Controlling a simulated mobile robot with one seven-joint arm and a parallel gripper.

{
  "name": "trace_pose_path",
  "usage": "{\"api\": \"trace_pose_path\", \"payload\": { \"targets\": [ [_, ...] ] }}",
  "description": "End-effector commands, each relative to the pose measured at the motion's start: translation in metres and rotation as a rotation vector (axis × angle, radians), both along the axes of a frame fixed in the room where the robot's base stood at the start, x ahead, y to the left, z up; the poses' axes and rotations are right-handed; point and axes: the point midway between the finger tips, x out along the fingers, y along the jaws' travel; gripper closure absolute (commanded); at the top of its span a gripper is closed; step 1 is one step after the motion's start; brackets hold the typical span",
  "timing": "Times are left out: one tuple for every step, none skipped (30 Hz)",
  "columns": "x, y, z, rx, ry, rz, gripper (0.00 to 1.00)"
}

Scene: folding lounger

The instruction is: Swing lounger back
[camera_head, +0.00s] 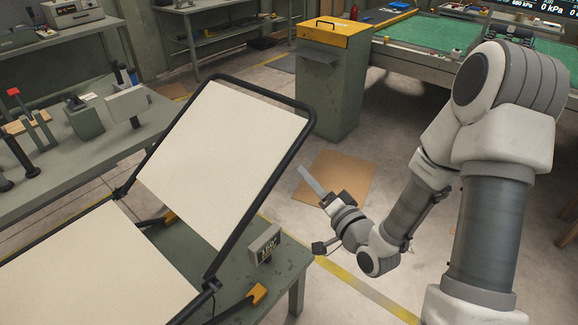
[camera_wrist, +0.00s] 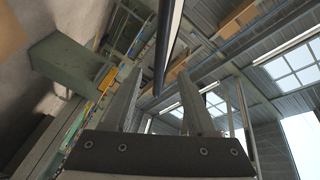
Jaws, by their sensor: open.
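The lounger back (camera_head: 220,150) is a cream panel in a black tube frame, tilted up from the cream seat (camera_head: 95,270) at the lower left. The lounger stands on a green bench. My gripper (camera_head: 303,170) is to the right of the back's right side tube, with its fingers pointing up and left. In the wrist view my gripper (camera_wrist: 160,72) has its two fingers apart, and the dark frame tube (camera_wrist: 167,50) shows in the gap between them. I cannot tell how far the tube is from the fingertips. No contact is visible.
A small grey labelled block (camera_head: 265,243) and a yellow-ended part (camera_head: 257,293) are near the back's lower right. A grey cabinet with a yellow top (camera_head: 335,85) stands behind. A tool-covered bench (camera_head: 75,150) is at left. The floor around the brown mat (camera_head: 340,175) is clear.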

Motion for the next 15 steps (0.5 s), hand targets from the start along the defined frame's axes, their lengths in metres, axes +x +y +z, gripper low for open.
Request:
{"api": "trace_pose_path", "payload": {
  "targets": [
    [0.002, 0.001, -0.005, -0.001, -0.004, 0.002, 0.43],
    [0.003, 0.002, -0.005, -0.002, -0.005, 0.001, 0.43],
    [0.005, 0.003, -0.005, -0.001, -0.005, 0.001, 0.43],
    [0.006, 0.004, -0.005, -0.001, -0.004, 0.001, 0.43],
    [0.007, 0.004, -0.005, -0.002, -0.005, 0.001, 0.43],
    [0.008, 0.005, -0.005, -0.001, -0.005, 0.001, 0.43],
    [0.009, 0.006, -0.004, -0.002, -0.005, 0.001, 0.43],
    [0.010, 0.006, -0.005, -0.001, -0.005, 0.000, 0.43],
    [0.011, 0.007, -0.004, -0.001, -0.006, -0.001, 0.43],
    [0.012, 0.008, -0.004, -0.001, -0.004, -0.001, 0.43],
    [0.012, 0.009, -0.004, 0.000, -0.005, -0.001, 0.43],
    [0.013, 0.010, -0.004, 0.000, -0.005, -0.001, 0.43],
    [0.014, 0.011, -0.004, 0.000, -0.004, -0.002, 0.43],
    [0.020, 0.014, 0.000, 0.002, -0.004, -0.001, 0.43],
    [0.029, 0.019, 0.001, 0.003, -0.003, 0.000, 0.43]
  ]
}}
